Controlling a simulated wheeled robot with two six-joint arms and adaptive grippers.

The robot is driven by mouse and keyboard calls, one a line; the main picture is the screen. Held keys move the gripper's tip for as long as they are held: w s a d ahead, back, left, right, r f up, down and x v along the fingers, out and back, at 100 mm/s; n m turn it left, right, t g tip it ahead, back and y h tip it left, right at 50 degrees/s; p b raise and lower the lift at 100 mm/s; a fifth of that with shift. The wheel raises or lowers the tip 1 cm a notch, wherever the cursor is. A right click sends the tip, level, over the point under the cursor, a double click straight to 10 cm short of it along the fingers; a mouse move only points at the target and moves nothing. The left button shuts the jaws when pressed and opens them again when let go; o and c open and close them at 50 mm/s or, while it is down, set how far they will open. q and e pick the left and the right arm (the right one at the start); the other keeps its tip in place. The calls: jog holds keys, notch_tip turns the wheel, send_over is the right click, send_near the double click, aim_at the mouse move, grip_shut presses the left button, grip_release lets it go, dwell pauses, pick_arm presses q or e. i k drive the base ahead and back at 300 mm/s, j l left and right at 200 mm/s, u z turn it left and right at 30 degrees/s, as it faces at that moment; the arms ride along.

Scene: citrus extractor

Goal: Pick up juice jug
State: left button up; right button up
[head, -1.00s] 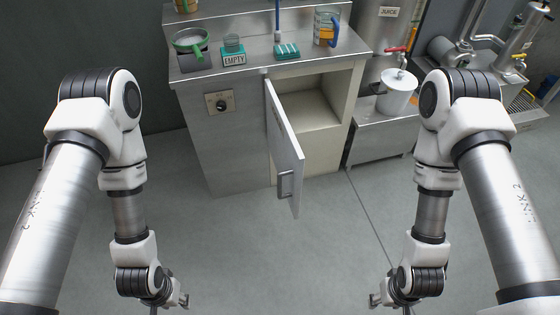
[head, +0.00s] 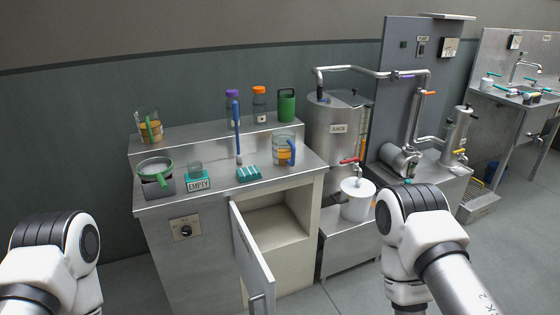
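Two clear jugs with amber liquid are in the head view. One jug with a blue handle (head: 282,151) stands upright on the steel counter (head: 220,189), near its right end. The other jug, with a green handle (head: 150,128), stands on the raised back shelf at the left. I cannot tell which is the juice jug, as no label is legible on either. Neither of my grippers is in view; only upper parts of my arms show at the lower left and lower right, apart from both jugs.
A green-rimmed strainer (head: 155,166), a small glass by an EMPTY sign (head: 199,185) and a teal item (head: 249,174) stand on the counter. The cabinet door (head: 252,262) hangs open in front. A white bucket (head: 357,200) stands below the JUICE tank (head: 334,140).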

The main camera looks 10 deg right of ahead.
aim_at(282, 139)
jog(key=i+j, duration=0.15)
jog(key=i, duration=0.25)
jog(key=i+j+z, duration=0.1)
jog(key=i, duration=0.25)
jog(key=i+j, duration=0.25)
jog(key=i, duration=0.15)
jog(key=z, duration=0.05)
